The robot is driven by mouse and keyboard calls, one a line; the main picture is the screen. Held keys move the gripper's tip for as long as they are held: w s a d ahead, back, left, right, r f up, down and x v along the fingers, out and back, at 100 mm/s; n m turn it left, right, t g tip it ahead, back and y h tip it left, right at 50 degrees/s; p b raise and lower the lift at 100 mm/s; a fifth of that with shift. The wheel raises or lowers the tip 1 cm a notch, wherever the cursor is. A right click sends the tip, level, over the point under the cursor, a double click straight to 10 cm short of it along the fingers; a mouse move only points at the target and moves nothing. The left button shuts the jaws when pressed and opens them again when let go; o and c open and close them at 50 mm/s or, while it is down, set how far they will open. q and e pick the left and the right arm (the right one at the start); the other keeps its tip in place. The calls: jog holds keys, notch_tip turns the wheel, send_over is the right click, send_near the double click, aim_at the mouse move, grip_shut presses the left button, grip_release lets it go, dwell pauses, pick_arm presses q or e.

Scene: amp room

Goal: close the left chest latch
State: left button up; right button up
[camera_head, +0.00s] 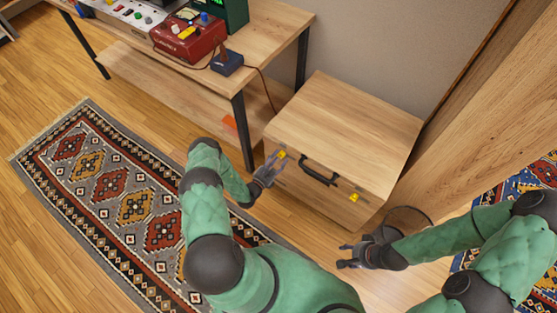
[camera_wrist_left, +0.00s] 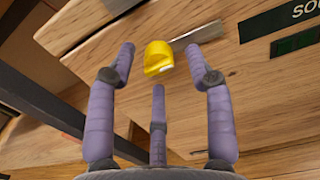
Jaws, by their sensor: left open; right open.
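A wooden chest (camera_head: 345,130) with a flat lid stands at the right of the desk in the head view. A black handle (camera_head: 319,172) is on its front. The yellow left latch (camera_head: 282,154) sits near the chest's front left, and a second yellow latch (camera_head: 354,197) is at the front right. My left gripper (camera_head: 270,164) is open just beside the left latch. In the left wrist view the yellow latch (camera_wrist_left: 158,57) with a metal strip (camera_wrist_left: 195,36) shows between the open fingers, seemingly not gripped. My right gripper (camera_head: 352,254) is open and empty, apart from the chest.
A desk (camera_head: 265,35) with a dark leg (camera_head: 243,132) stands left of the chest, close to my left arm. A patterned rug (camera_head: 110,195) covers the floor at left. A wood panel (camera_head: 480,110) rises at right.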

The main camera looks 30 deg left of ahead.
pick_arm(q)
jog(key=shift+w, duration=0.3)
